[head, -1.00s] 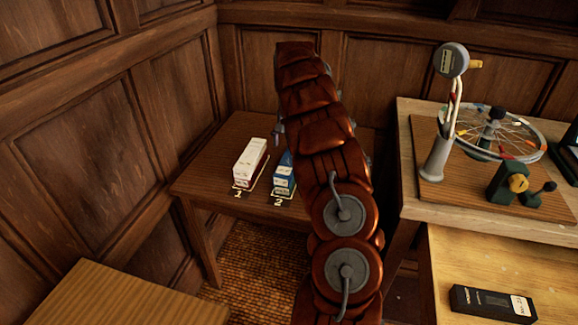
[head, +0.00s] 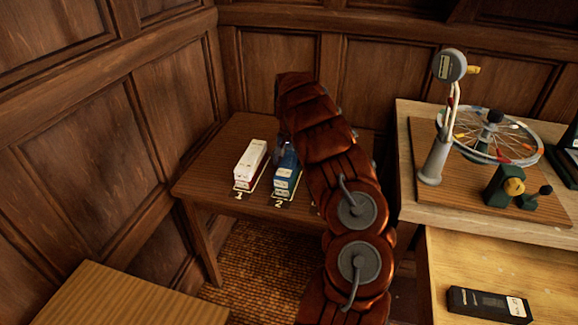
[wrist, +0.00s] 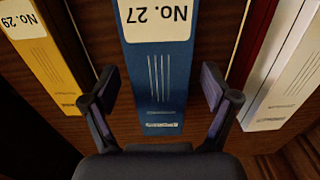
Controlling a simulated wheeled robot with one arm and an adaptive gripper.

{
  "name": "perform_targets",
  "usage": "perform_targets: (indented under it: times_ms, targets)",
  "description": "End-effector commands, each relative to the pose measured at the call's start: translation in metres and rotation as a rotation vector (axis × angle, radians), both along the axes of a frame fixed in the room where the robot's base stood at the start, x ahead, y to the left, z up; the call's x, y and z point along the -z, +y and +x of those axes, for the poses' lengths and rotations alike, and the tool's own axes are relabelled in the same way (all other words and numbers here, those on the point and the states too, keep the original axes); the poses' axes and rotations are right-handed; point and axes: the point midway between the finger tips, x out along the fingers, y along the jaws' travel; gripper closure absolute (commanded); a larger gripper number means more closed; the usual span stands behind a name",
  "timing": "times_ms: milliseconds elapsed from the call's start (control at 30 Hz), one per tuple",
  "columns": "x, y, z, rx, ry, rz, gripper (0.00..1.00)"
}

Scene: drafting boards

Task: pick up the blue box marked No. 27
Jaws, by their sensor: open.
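The blue box marked No. 27 (wrist: 153,80) lies in the middle of the wrist view, its white label at the top of the picture and upside down. In the head view the blue box (head: 286,172) is on the dark wooden table, at the place marked 2, partly hidden by my arm. My gripper (wrist: 160,92) is open, with one finger on each side of the blue box in the wrist view. I cannot tell how far above the box the fingertips are. In the head view my gripper is mostly hidden by my arm.
A white and red box (head: 250,164) stands left of the blue one at place 1; it also shows in the wrist view (wrist: 288,75). A yellow box marked No. 29 (wrist: 42,60) is on the other side. A bench with a spoked wheel (head: 497,138) stands at right.

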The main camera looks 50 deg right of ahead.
Motion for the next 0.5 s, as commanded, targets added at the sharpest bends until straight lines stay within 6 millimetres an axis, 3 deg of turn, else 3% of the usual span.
perform_targets:
  times_ms: [133,500]
  targets:
    - [-0.0003,-0.0003,0.0000,0.000,0.000,-0.001,0.14]
    - [-0.0005,-0.0004,0.0002,0.001,-0.001,0.000,0.52]
